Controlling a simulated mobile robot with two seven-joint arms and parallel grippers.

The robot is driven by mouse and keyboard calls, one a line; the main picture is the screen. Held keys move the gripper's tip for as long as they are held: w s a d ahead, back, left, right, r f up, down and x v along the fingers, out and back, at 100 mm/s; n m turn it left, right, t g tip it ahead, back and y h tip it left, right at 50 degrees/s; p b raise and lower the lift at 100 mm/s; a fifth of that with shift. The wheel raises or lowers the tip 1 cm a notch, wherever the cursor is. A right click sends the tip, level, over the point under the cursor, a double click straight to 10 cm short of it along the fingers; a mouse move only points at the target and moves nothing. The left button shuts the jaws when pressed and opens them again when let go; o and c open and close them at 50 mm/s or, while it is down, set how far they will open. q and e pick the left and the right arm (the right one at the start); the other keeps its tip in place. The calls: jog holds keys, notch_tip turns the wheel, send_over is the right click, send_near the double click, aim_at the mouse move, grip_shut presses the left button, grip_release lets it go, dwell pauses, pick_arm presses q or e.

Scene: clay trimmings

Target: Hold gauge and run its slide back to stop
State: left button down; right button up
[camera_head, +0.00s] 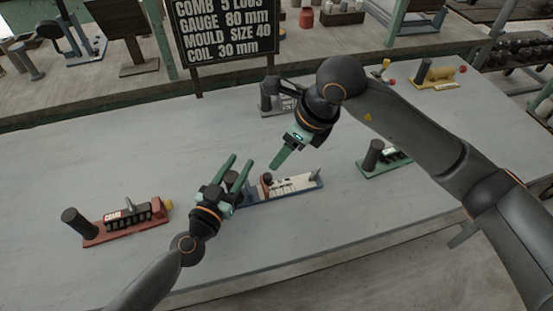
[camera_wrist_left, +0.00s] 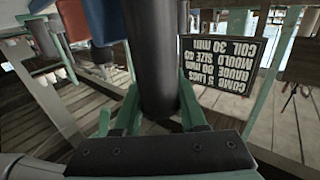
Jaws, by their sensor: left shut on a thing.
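The gauge (camera_head: 312,183) has a blue base and a white marked face, and lies at the middle of the table. A small red and dark part (camera_head: 267,180) shows near its left end, and a grey upright piece (camera_head: 318,173) near its right end. My left gripper (camera_head: 236,172) is at the gauge's left end, shut on its dark round post. In the left wrist view the post (camera_wrist_left: 153,55) stands between the green fingers (camera_wrist_left: 155,100). My right gripper (camera_head: 276,162) hangs just above and behind the gauge, apart from it. Only one of its fingers shows clearly.
A red-based comb tool (camera_head: 125,228) lies at left. A green-based tool (camera_head: 380,163) lies at right, a yellow one (camera_head: 437,76) at the back right. A dark sign (camera_head: 225,40) stands behind. The front table is clear.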

jog(key=shift+s+d+r, duration=0.1)
jog(key=shift+d+r, duration=0.1)
jog(key=shift+r, duration=0.3)
pick_arm(q)
jog(key=shift+c, duration=1.9)
grip_release()
